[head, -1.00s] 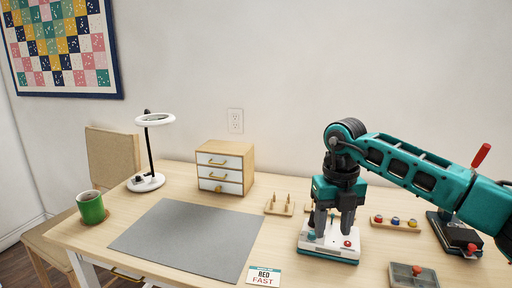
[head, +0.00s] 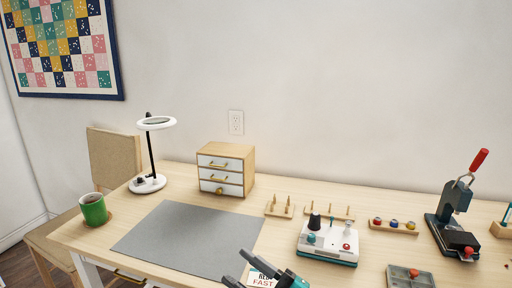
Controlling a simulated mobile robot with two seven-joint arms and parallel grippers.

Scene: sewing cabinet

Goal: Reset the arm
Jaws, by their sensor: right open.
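My right gripper (head: 262,272) is low at the bottom edge of the head view, over the table's front edge and partly covering a small card (head: 262,268) with red lettering. Its dark fingers are apart and nothing shows between them. Most of my right arm is out of the frame. My left gripper is not in view.
A white device (head: 328,245) with coloured knobs stands on the table right of a grey mat (head: 190,238). A small drawer cabinet (head: 226,168), ring lamp (head: 148,183), green mug (head: 93,209), red-handled press (head: 452,222) and grey tray (head: 410,277) surround them. The mat is bare.

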